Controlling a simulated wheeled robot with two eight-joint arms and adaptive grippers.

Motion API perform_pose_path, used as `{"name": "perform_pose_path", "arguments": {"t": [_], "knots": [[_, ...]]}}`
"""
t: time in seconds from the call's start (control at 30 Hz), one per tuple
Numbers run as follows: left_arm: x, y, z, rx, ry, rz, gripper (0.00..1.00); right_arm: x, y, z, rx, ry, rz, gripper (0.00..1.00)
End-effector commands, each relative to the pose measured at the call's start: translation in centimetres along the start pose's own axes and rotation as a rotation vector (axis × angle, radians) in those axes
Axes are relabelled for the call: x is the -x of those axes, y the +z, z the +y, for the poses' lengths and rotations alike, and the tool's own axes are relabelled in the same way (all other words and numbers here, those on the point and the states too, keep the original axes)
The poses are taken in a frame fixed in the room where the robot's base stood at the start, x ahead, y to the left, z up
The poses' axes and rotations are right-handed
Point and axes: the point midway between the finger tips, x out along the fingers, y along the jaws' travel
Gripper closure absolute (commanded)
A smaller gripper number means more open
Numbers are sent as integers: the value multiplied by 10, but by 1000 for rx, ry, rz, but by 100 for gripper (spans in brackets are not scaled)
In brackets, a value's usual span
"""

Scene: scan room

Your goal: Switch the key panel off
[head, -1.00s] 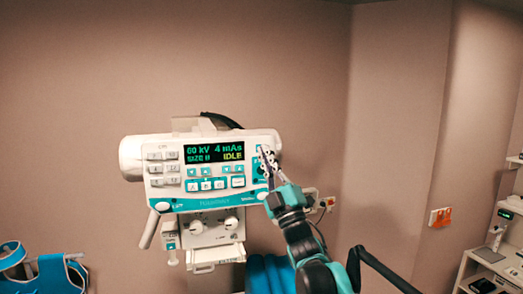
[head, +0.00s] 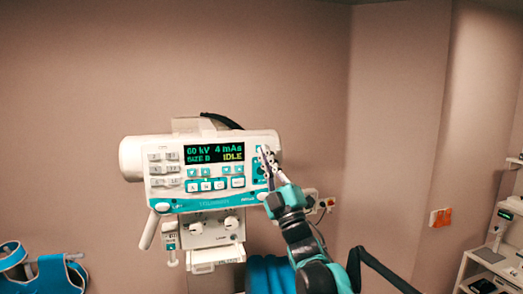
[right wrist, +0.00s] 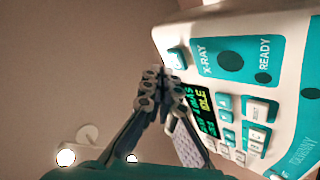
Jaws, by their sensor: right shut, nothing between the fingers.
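The key panel (head: 215,201) is a white and teal console on the wall unit. Its lit display (head: 213,152) reads 60 kV, 4 mAs and IDLE. My right gripper (head: 263,150) is shut and empty, at the panel's upper right corner, over part of its right edge. In the right wrist view, my shut gripper (right wrist: 160,72) has its fingertips close beside a teal and white button (right wrist: 177,58) near the X-RAY and READY labels. I cannot tell whether the tips touch it. My left gripper is not in view.
Below the panel is a white unit with knobs (head: 212,230). A blue apron (head: 40,268) hangs at lower left. A shelf (head: 490,262) stands at far right. The wall above the panel is clear.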

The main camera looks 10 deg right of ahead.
Motion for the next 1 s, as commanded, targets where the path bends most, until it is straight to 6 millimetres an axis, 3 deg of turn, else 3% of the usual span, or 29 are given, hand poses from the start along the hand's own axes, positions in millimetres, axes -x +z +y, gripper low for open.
{"name": "perform_pose_path", "arguments": {"t": [1.0], "knots": [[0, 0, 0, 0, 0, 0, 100, -7, 5, -5, 0, 0, 0, 100]]}}
